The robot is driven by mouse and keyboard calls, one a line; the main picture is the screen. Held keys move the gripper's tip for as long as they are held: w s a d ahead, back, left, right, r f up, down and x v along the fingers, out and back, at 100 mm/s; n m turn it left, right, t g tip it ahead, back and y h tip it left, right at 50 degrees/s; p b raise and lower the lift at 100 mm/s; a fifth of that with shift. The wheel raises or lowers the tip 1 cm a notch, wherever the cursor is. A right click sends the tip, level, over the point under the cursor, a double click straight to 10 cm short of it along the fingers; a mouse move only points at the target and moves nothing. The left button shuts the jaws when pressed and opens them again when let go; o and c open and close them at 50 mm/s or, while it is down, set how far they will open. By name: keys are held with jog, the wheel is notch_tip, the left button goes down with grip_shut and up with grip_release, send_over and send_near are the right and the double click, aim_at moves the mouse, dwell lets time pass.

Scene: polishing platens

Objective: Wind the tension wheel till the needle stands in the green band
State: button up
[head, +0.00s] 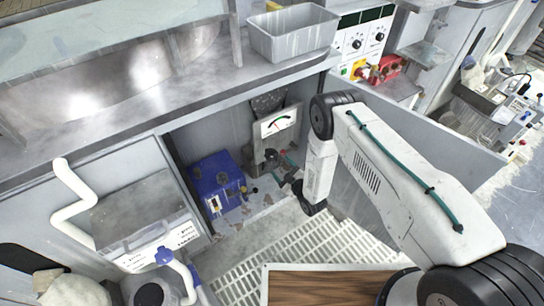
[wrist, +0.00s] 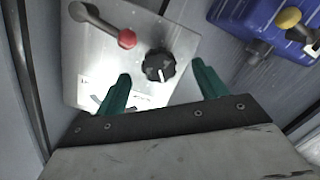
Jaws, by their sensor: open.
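A grey metal panel box (head: 266,158) stands in the open cabinet. It carries a white dial (head: 278,123) with a coloured arc including green; the needle is too small to read. In the wrist view a round black knob (wrist: 158,65) with a white mark sits on the panel (wrist: 180,45); it is the only wheel-like control I see there. A lever with a red ball (wrist: 127,38) is beside it. My gripper (wrist: 163,86) is open, its green fingers either side of the knob's near edge, apart from it. The left finger partly hides the dial (wrist: 122,98). My gripper (head: 287,163) is before the box.
A blue unit (head: 216,182) stands left of the box; it also shows in the wrist view (wrist: 262,22). The cabinet wall (wrist: 15,60) is close on the left in the wrist view. The open door (head: 430,135) is on the right, and the counter (head: 100,115) overhangs.

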aim_at(273, 157)
jog(key=shift+t+y, duration=0.3)
jog(key=shift+t, duration=0.2)
jog(key=x, duration=0.7)
jog(key=shift+a+r, duration=0.3)
jog(key=shift+r, duration=0.1)
jog(key=c, duration=1)
